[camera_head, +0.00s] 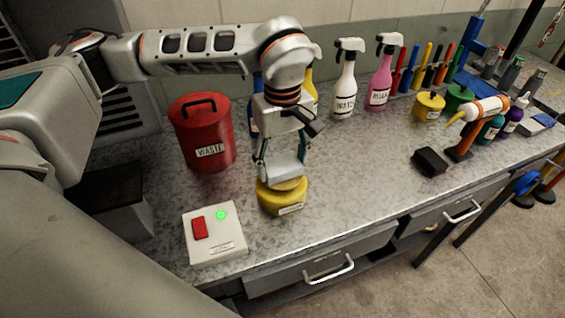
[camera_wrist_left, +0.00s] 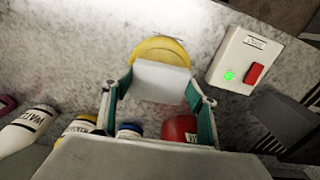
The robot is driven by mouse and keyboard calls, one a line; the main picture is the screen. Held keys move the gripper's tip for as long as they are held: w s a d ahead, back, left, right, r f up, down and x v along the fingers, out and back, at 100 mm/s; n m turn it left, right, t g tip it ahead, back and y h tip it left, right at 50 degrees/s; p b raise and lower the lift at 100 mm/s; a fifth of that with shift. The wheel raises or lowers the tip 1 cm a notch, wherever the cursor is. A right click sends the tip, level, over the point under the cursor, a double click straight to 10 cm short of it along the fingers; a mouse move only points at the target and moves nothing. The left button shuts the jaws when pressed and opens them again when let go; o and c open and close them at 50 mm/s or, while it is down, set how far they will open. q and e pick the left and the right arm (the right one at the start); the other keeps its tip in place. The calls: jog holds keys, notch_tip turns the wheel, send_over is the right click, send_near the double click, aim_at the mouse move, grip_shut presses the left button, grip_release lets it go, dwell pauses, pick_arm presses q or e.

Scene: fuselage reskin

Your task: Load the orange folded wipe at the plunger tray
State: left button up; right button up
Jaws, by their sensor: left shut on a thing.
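My left gripper (camera_head: 284,160) is shut on a pale grey-white folded wipe (camera_head: 285,171), held flat between its fingers. No orange shows on it. The wipe is right over the round top of a yellow plunger can (camera_head: 283,201), which has a label on its front. I cannot tell whether the wipe touches the tray on top. In the left wrist view the wipe (camera_wrist_left: 160,82) spans between the fingers and covers part of the yellow round top (camera_wrist_left: 160,49). My right gripper is not in view.
A red waste bin (camera_head: 202,140) stands behind left, and a white box (camera_head: 214,236) with a red switch and lit green light stands at front left. Spray bottles (camera_head: 344,88) line the back. A black block (camera_head: 430,162) lies right. The middle of the bench is clear.

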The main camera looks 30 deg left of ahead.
aim_at(282, 165)
pick_arm(q)
jog(key=shift+r, duration=3.1)
